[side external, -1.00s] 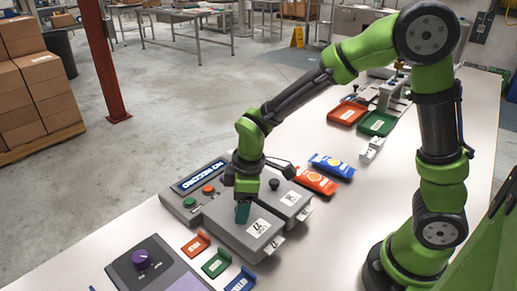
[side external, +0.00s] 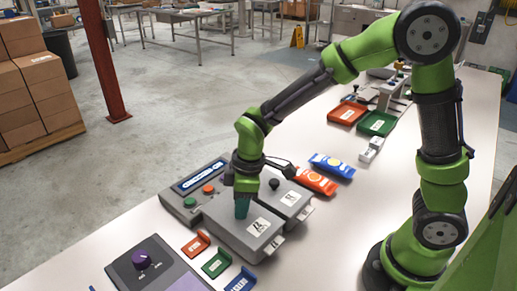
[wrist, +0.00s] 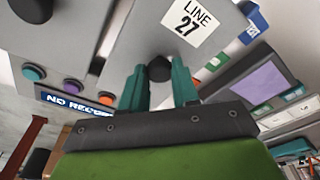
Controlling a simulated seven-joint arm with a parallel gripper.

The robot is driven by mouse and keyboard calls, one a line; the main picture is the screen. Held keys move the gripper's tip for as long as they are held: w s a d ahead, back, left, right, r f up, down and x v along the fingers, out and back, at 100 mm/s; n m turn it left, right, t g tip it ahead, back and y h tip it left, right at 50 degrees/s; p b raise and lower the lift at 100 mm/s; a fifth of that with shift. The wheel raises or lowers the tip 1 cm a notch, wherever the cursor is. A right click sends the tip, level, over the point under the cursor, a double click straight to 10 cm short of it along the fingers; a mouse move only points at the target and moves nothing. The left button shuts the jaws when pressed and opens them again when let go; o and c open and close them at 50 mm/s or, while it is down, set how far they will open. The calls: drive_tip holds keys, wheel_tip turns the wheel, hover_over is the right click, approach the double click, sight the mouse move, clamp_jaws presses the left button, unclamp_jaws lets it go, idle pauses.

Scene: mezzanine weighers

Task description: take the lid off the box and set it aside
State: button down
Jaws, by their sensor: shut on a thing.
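A grey box (side external: 228,239) stands on the pale table, with two grey lids side by side. The near lid (side external: 244,225) has a white label, which reads LINE 27 in the wrist view (wrist: 122,62). My gripper (side external: 242,212) points down onto this lid. In the wrist view its two teal fingers (wrist: 160,84) are shut on the near lid's black knob (wrist: 159,68), one on each side. The fingers hide this knob in the side view. The far lid (side external: 290,190) has its own black knob (side external: 274,184) and label. I see no clear gap under the near lid.
A button console (side external: 186,190) with a lit display adjoins the box. Small red (side external: 196,245), green (side external: 217,263) and blue (side external: 241,281) holders sit in front. Orange (side external: 316,181) and blue (side external: 332,165) packets lie behind.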

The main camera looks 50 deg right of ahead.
drive_tip(key=shift+r, duration=0.4)
drive_tip(key=r, duration=0.2)
drive_tip(key=shift+s+d+r, duration=0.15)
drive_tip(key=shift+s+r, duration=0.2)
drive_tip(key=shift+s, duration=0.05)
drive_tip(key=s+d+r, duration=0.1)
drive_tip(key=s+d, duration=0.1)
drive_tip(key=s, duration=0.5)
drive_tip(key=s+d, duration=0.3)
drive_tip(key=s, duration=0.4)
drive_tip(key=w+d+r, duration=0.2)
drive_tip(key=w+d, duration=0.2)
drive_tip(key=w, duration=0.5)
drive_tip(key=w+d+r, duration=0.2)
drive_tip(key=w+d, duration=0.2)
drive_tip(key=w, duration=0.5)
drive_tip(key=w+d+f, duration=0.2)
drive_tip(key=w+d, duration=0.8)
drive_tip(key=d, duration=0.2)
drive_tip(key=shift+d+f, duration=0.1)
drive_tip(key=shift+f, duration=4.75)
drive_tip(key=shift+s+f, duration=0.1)
drive_tip(key=shift+f, duration=0.05)
